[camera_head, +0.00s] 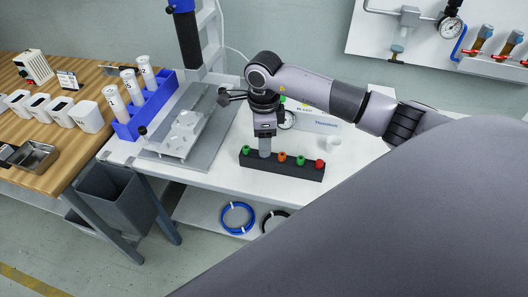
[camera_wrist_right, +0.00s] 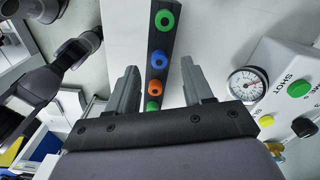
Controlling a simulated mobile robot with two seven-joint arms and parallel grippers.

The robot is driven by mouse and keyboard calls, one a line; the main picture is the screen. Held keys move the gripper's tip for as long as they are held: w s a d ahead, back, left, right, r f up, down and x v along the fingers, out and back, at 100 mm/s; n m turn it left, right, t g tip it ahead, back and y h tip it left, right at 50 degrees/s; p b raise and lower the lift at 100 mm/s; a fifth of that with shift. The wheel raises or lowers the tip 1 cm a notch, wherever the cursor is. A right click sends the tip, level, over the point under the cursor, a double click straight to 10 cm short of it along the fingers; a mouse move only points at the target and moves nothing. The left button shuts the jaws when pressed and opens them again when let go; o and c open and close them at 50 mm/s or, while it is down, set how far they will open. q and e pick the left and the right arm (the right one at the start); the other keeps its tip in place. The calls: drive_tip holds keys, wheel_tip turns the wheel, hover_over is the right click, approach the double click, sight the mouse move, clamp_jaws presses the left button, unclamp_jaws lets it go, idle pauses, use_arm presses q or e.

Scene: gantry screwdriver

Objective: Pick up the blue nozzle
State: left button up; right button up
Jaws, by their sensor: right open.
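The blue nozzle (camera_wrist_right: 160,62) sits in the dark rack, between a large-looking green nozzle (camera_wrist_right: 164,19) and an orange nozzle (camera_wrist_right: 156,87). In the head view it is hidden behind my right gripper (camera_head: 264,150), which points down over the rack (camera_head: 284,170). In the right wrist view the two fingers of this gripper (camera_wrist_right: 160,76) are apart, one on each side of the nozzle row, with the blue nozzle showing between them and not gripped.
More nozzles stand in the rack: orange (camera_head: 282,157), green (camera_head: 300,160) and red (camera_head: 320,164). A gauge box (camera_head: 318,121) stands behind it. A metal fixture plate (camera_head: 183,135) and a blue bottle holder (camera_head: 145,108) are left. White tabletop is free around the rack.

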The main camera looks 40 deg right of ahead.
drive_tip(key=shift+f, duration=1.55)
clamp_jaws()
use_arm(q)
drive_tip(key=shift+r, duration=0.25)
use_arm(e)
drive_tip(key=shift+r, duration=0.15)
